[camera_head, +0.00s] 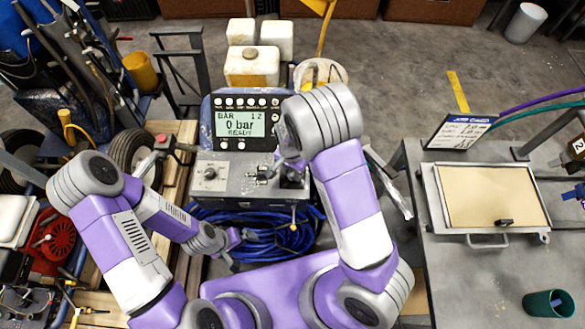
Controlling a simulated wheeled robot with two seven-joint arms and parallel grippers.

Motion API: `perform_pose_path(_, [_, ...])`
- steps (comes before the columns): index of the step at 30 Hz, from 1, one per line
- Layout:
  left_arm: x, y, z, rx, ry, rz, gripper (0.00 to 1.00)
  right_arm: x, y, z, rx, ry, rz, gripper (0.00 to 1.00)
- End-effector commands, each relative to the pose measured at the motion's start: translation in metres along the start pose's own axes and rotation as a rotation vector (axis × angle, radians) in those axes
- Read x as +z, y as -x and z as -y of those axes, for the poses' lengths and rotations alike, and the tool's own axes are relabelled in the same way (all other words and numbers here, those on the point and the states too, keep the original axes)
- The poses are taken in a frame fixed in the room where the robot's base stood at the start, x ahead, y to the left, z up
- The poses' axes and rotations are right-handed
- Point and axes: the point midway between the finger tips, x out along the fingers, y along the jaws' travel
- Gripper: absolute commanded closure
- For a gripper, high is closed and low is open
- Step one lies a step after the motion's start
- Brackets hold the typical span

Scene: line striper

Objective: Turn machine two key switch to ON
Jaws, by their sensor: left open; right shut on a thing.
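A control box (236,187) with a grey top stands in the middle, below a display panel (238,123) that reads "0 bar" and "READY". A round dial (210,173) sits at the left of the box top. My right gripper (284,168) reaches down over the right part of the box top. It is shut on a small part there, apparently the key of the key switch. The arm and fingers hide that part, so its position cannot be read. My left gripper (238,248) is open and empty, low in front of the box near the blue hose.
A coiled blue hose (262,232) lies in front of the box. White containers (252,66) stand behind the panel. A grey table (470,270) at right holds a framed tan board (490,196) and a green cup (548,303). A wheel (130,153) stands left.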

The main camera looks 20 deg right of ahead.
Motion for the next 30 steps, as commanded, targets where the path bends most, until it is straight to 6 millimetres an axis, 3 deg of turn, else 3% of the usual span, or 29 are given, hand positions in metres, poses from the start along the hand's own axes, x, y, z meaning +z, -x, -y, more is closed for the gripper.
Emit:
perform_pose_path(12, [0.0005, 0.0111, -0.0041, 0.0, 0.0, 0.0, 0.0, -0.001, 0.0008, -0.0002, -0.001, -0.165, 0.004, 0.95])
perform_pose_path(27, [0.0005, 0.0116, -0.0043, 0.0, 0.0, 0.0, 0.0, -0.001, 0.0002, -0.0001, -0.001, -0.185, 0.005, 0.95])
perform_pose_path(28, [0.0005, 0.0116, -0.0043, 0.0, 0.0, 0.0, 0.0, -0.0009, 0.0002, -0.0001, -0.001, -0.184, 0.005, 0.61])
perform_pose_path(30, [0.0005, 0.0116, -0.0043, 0.0, 0.0, 0.0, 0.0, -0.0009, 0.0002, -0.0001, -0.001, -0.184, 0.005, 0.51])
